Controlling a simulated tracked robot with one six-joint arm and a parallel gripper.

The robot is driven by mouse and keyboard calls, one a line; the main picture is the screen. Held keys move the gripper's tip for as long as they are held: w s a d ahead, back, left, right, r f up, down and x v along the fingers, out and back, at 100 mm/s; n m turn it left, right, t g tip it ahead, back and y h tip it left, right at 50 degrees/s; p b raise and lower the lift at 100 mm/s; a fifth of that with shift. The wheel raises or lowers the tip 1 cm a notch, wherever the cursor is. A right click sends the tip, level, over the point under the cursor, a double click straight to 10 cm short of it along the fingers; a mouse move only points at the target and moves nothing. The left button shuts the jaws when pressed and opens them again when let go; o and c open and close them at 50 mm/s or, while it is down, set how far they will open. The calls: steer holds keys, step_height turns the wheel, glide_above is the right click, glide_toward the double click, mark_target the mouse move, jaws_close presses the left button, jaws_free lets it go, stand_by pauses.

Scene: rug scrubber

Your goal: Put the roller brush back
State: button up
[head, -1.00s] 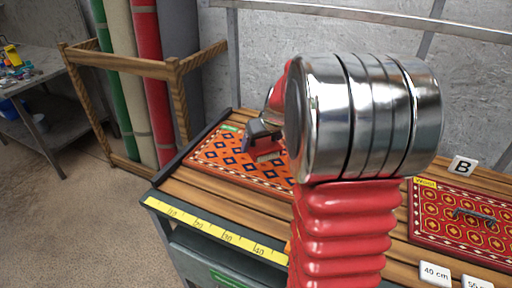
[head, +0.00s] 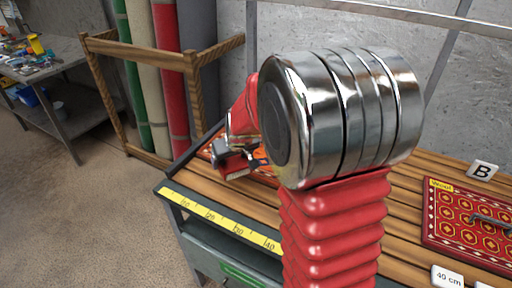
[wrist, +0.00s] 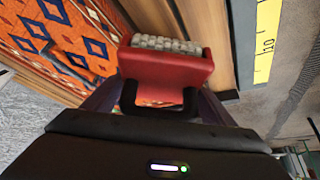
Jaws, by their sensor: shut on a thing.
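My gripper (wrist: 160,105) is shut on a red-bodied brush (wrist: 168,66) with pale, nubby bristles, seemingly the roller brush. In the wrist view the brush is between the fingers, bristles toward the top of the picture. In the head view my gripper (head: 232,158) and the brush (head: 236,174) are over the left end of the wooden bench (head: 225,188), near its edge. The orange patterned rug (wrist: 62,42) is to the left of the brush in the wrist view. My arm hides most of that rug in the head view. I cannot tell the brush's exact height above the bench.
A yellow measuring tape (head: 220,219) runs along the bench's front edge. A red rug (head: 465,205) with a grey handle on it lies at the right, near a "B" card (head: 482,171) and a "40 cm" card (head: 447,277). A wooden rack (head: 193,95) with rolled rugs stands behind left.

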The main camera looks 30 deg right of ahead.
steer(key=shift+n+y, duration=0.4)
steer(key=shift+n, duration=0.2)
steer(key=a+f, duration=0.1)
steer(key=a, duration=0.3)
steer(key=a+f, duration=0.1)
steer(key=a, duration=0.3)
steer(key=a+f, duration=0.1)
steer(key=a, duration=0.3)
steer(key=shift+s+f, duration=0.15)
steer(key=shift+f, duration=0.05)
steer(key=shift+a+f, duration=0.1)
steer(key=shift+a, duration=0.4)
steer(key=shift+s, duration=0.15)
